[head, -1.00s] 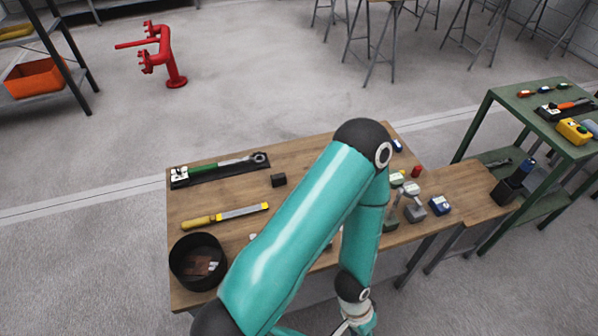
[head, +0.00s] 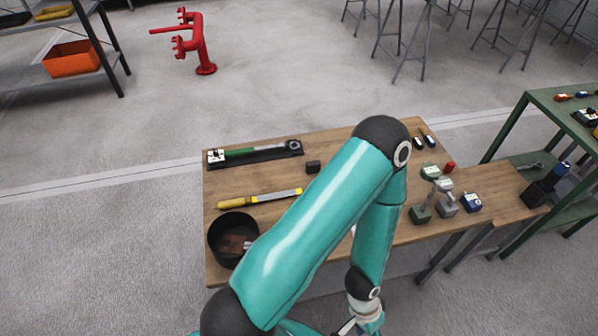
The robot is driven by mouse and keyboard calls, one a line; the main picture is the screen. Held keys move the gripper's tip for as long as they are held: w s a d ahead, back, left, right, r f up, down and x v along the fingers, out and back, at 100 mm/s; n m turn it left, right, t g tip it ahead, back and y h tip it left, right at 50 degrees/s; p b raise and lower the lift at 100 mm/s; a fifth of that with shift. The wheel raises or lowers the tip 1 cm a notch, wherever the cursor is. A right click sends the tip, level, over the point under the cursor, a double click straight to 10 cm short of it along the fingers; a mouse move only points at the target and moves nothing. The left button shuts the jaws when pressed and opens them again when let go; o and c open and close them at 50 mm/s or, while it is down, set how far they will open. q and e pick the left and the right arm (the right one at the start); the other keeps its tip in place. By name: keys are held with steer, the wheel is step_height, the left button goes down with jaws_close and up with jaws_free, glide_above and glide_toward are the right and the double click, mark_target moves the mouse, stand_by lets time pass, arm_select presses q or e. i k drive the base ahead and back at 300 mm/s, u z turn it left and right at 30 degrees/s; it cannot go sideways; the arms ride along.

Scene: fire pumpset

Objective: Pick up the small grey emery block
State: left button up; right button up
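My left gripper (head: 360,327) is at the bottom edge, mostly cut off, low and well away from the dark block. I cannot see whether its fingers are open or shut. My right gripper is not in view.
The wooden table (head: 235,182) holds a yellow-handled file (head: 260,198), a round black bin (head: 233,240), a green-handled tool (head: 252,151) and a grey drill-like tool (head: 445,203). A green bench (head: 540,97) stands right. A red hydrant pipe (head: 200,45) stands behind.

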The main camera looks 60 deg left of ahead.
mark_target(312, 167)
steer(key=k, duration=1.05)
steer(key=u, duration=0.2)
steer(key=i, duration=0.6)
steer(key=u, duration=0.35)
